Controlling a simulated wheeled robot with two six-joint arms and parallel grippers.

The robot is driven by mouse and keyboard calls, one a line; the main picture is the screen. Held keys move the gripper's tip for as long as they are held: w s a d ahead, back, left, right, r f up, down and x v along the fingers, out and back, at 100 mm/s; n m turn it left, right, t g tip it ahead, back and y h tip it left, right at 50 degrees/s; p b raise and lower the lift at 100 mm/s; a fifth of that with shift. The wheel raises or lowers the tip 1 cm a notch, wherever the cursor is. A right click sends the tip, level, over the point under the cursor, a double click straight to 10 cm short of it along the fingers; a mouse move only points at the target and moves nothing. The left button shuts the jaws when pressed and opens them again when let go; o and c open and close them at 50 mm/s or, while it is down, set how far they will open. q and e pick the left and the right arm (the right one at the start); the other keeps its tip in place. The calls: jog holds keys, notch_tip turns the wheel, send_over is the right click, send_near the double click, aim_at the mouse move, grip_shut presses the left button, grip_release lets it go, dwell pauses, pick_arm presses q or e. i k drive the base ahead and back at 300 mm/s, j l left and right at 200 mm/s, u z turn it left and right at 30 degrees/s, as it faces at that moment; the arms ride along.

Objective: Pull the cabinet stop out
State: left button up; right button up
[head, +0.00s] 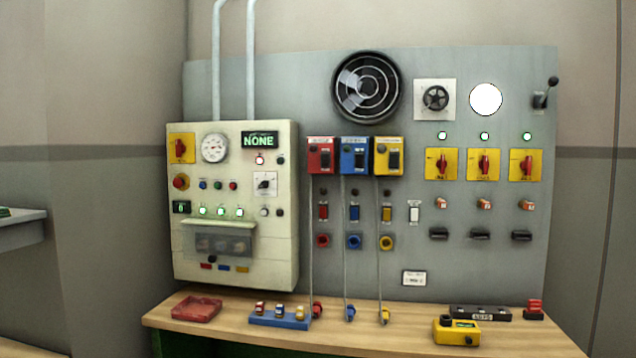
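The cabinet (284,215) is a cream box on the left part of the grey wall panel. From this distance I cannot tell whether the button is pressed in or out. Neither of my grippers shows in the head view.
A wooden bench (400,335) runs below the panel. On it are a red tray (197,308), a blue rack (279,320) and a yellow box (456,332). Cables hang from red, blue and yellow boxes right of the cabinet. The space before the cabinet's left side is clear.

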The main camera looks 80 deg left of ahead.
aim_at(177, 182)
jog(key=j+u, duration=0.15)
jog(key=u, duration=4.15)
